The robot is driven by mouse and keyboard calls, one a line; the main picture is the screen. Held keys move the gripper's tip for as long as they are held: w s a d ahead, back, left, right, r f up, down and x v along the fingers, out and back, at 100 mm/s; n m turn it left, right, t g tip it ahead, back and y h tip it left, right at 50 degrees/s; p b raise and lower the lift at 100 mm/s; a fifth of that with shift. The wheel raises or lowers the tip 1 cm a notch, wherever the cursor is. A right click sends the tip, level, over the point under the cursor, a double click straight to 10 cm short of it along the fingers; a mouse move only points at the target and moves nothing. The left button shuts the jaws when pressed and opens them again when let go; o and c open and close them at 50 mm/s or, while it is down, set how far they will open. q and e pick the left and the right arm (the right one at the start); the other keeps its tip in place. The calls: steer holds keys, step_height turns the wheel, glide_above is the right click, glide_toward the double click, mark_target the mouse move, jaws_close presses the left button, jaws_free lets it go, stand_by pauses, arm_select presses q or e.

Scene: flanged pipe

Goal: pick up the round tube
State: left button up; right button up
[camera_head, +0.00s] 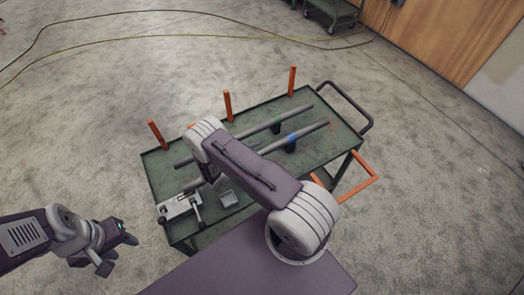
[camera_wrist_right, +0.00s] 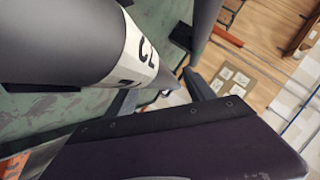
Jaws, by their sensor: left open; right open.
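Two long grey tubes lie side by side on the green cart (camera_head: 333,107) in the head view. The far tube (camera_head: 298,112) and the near tube (camera_head: 312,129), which has a blue mark, both pass behind my right arm. I cannot tell from the head view which one is round. The right wrist view shows a large grey rounded tube (camera_wrist_right: 55,35) very close, with a white printed label. My right gripper (camera_wrist_right: 165,93) is open beside it, partly hidden; the head view hides it behind the arm. My left gripper (camera_head: 118,252) is open and empty, left of the cart.
An orange frame (camera_head: 361,185) juts out at the right. Cables lie on the open floor behind.

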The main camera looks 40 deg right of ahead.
mark_target(260, 151)
steer(key=shift+w+d+f, duration=0.1)
steer(key=shift+d+f, duration=0.2)
steer(key=shift+d, duration=0.2)
steer(key=shift+a, duration=0.1)
jaws_close()
steer(key=shift+r, duration=0.15)
steer(key=shift+r, duration=0.55)
step_height(260, 151, up, 3)
steer(key=shift+f, duration=0.15)
steer(key=s+d+r, duration=0.5)
steer(key=s+r, duration=0.2)
steer(key=s, duration=0.3)
steer(key=shift+s+d, duration=0.15)
steer(key=shift+s, duration=0.1)
